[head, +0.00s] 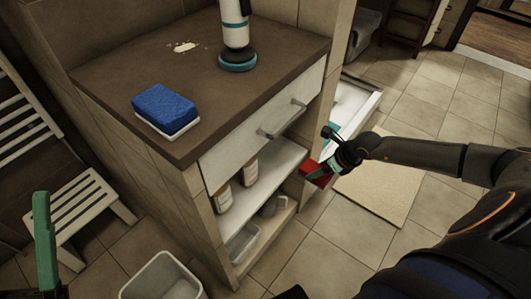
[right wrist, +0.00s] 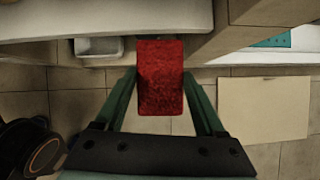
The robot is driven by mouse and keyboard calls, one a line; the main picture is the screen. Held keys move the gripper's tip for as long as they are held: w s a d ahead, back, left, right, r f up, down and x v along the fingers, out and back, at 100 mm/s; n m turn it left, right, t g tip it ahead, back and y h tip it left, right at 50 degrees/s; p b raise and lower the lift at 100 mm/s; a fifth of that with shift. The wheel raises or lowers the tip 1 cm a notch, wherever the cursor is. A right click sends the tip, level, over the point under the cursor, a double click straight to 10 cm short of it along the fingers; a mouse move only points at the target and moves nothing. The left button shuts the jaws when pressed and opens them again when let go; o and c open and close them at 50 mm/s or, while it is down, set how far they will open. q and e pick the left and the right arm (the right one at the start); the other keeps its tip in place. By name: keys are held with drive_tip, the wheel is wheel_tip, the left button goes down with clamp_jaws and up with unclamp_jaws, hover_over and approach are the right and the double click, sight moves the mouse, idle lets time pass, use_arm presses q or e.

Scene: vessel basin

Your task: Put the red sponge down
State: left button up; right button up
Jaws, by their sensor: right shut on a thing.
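The red sponge (head: 314,171) is in my right gripper (head: 327,170), beside the open right end of the cabinet shelves. In the right wrist view the red sponge (right wrist: 160,78) sits between the two green fingers of the right gripper (right wrist: 160,100), which is shut on it. Its far end is close to a pale shelf edge; whether they touch I cannot tell. A green finger of my left gripper (head: 45,245) shows at the lower left of the head view; its other finger is not clear.
The cabinet's brown top (head: 255,95) bears a blue sponge (head: 164,107) and a white bottle with a teal base (head: 237,40). The upper shelf (head: 268,175) holds bottles. A bin (head: 163,278), stool (head: 85,215) and mat (head: 385,185) are on the floor.

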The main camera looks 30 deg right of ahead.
drive_tip(key=w+a+b, duration=0.1)
drive_tip(key=w, duration=0.2)
drive_tip(key=w+a, duration=0.1)
drive_tip(key=w, duration=0.2)
drive_tip(key=w+a+b, duration=0.1)
drive_tip(key=w, duration=0.2)
drive_tip(key=shift+w+a+b, duration=0.15)
drive_tip(key=shift+w+b, duration=0.2)
drive_tip(key=shift+w, duration=0.05)
drive_tip(key=w, duration=0.1)
drive_tip(key=w+a+b, duration=0.1)
drive_tip(key=w, duration=0.1)
drive_tip(key=shift+w+a+f, duration=0.1)
drive_tip(key=shift+w, duration=0.2)
drive_tip(key=shift+w+a+f+b, duration=0.15)
drive_tip(key=shift+w+b, duration=0.15)
drive_tip(key=shift+b, duration=0.15)
use_arm(q)
drive_tip(key=shift+n+g, duration=0.3)
drive_tip(key=f, duration=0.5)
drive_tip(key=shift+w+d+f, duration=0.15)
drive_tip(key=shift+d+f, duration=0.15)
drive_tip(key=shift+d, duration=0.05)
use_arm(e)
drive_tip(key=shift+s, duration=0.1)
drive_tip(key=shift+f, duration=0.2)
drive_tip(key=o, duration=1.4)
drive_tip(key=shift+r, duration=0.1)
